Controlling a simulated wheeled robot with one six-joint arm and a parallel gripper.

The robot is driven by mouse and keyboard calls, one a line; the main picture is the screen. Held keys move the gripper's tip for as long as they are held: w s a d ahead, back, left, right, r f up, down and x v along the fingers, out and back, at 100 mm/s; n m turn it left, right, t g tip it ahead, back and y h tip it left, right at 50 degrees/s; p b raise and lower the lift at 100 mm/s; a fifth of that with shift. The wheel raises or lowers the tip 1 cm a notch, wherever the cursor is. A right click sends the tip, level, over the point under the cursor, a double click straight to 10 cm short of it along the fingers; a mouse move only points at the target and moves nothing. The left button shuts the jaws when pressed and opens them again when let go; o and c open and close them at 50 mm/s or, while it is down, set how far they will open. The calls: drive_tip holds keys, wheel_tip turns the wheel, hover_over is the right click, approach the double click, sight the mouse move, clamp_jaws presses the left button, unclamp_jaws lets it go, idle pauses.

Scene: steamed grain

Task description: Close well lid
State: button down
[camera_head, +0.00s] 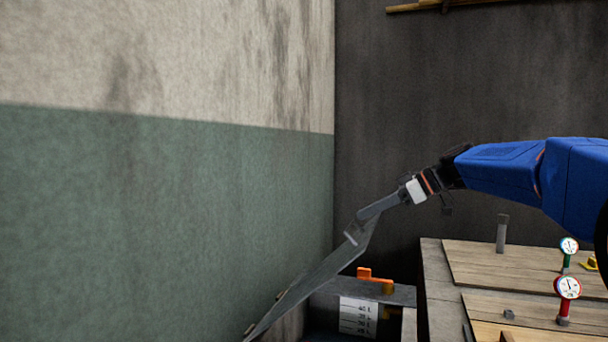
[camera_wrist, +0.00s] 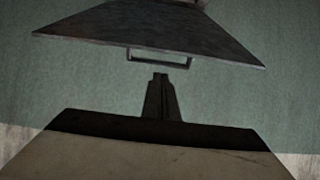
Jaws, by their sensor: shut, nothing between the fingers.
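The well lid (camera_head: 312,284) is a flat grey metal plate. It stands open and steeply tilted, its upper end toward my gripper and its lower end running out at the bottom of the head view. In the wrist view the lid (camera_wrist: 150,28) is a dark slab across the top, with a bar handle (camera_wrist: 159,59) at its near edge. My gripper (camera_head: 363,214) is shut and empty at the lid's upper end. In the wrist view its fingertips (camera_wrist: 161,77) lie just below the handle. I cannot tell whether they touch the lid. The well opening is not clearly visible.
A dark tank with a white litre scale (camera_head: 358,316) and an orange handle (camera_head: 375,279) stands right of the lid. Wooden covers (camera_head: 520,262) with a green gauge (camera_head: 568,246) and a red gauge (camera_head: 568,288) are at the right. A green and cream wall (camera_head: 170,210) fills the left.

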drive_tip(key=s+d+f+y, duration=0.1)
drive_tip(key=d+f, duration=0.4)
drive_tip(key=f, duration=0.5)
drive_tip(key=s+d+f+y, duration=0.1)
drive_tip(key=d+f, duration=0.4)
drive_tip(key=f, duration=0.5)
drive_tip(key=s+d+f+t+y, duration=0.1)
drive_tip(key=s+d+f, duration=0.2)
drive_tip(key=f, duration=0.8)
drive_tip(key=shift+s+d+y, duration=0.35)
drive_tip(key=shift+d+y, duration=0.05)
drive_tip(key=shift+d, duration=0.85)
drive_tip(key=shift+r, duration=0.1)
wheel_tip(320, 180, up, 10)
